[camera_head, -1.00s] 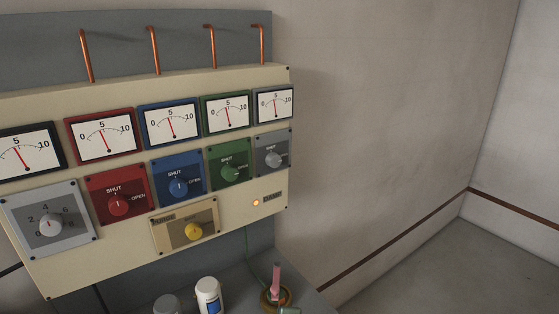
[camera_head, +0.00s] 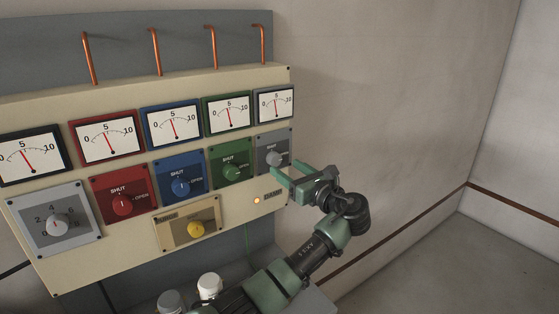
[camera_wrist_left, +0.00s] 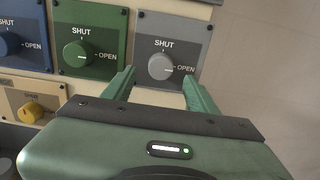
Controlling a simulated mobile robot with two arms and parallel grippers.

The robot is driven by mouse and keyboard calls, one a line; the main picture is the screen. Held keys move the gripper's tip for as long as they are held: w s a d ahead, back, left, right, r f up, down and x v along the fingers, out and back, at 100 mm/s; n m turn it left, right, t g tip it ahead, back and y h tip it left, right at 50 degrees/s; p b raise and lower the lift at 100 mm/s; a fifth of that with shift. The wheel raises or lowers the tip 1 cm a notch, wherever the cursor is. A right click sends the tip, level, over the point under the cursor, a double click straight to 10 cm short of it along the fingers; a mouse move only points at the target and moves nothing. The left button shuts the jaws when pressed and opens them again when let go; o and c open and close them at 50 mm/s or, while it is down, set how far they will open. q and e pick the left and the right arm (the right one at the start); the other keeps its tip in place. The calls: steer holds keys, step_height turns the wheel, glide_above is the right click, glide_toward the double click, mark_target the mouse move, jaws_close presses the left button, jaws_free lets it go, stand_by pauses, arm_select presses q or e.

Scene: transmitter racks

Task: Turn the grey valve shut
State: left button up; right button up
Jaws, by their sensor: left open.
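The grey valve is a round grey knob (camera_head: 274,159) on a dark grey plate at the right end of the panel's valve row. In the left wrist view the knob (camera_wrist_left: 160,66) shows whole, with SHUT marked above it and OPEN to its right; its pale mark points right, towards OPEN. My left gripper (camera_head: 288,172) is open in front of the grey plate. In the left wrist view its two fingers (camera_wrist_left: 158,86) point at the plate, one either side below the knob, apart from it and empty. My right gripper is not in view.
The green valve (camera_head: 232,173) sits just left of the grey one, then the blue (camera_head: 180,188) and red (camera_head: 122,205) valves. A yellow knob (camera_head: 196,229) is below. Gauges line the top. White-capped bottles (camera_head: 209,286) stand below, near my arm. Open space lies right of the panel.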

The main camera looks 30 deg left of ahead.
mark_target(277, 162)
arm_select(q)
steer(key=p+x, duration=0.1)
steer(key=x, duration=0.3)
steer(key=shift+w+a, duration=0.2)
steer(key=shift+a, duration=0.15)
steer(key=shift+f, duration=0.1)
jaws_close()
